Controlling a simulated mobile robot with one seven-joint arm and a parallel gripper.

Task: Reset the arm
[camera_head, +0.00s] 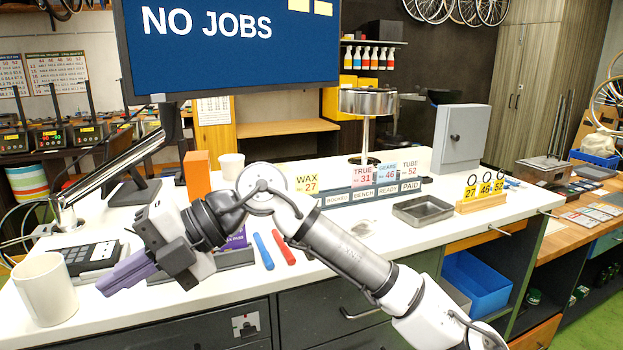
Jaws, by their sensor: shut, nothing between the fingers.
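My gripper (112,284) is at the left, above the white counter's front edge, pointing left and downward. Its purple fingers are together with nothing between them. My arm reaches in from the lower right, bends at a raised joint over the counter and comes down to the gripper. The gripper and its wrist hide part of the counter behind them.
A white mug (45,290) stands just left of the gripper, with a dark card terminal (92,258) behind. Blue (263,251) and red (283,248) markers lie near my arm. A metal tray (423,210) and tag rack (482,204) stand right. A monitor (230,45) rises behind.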

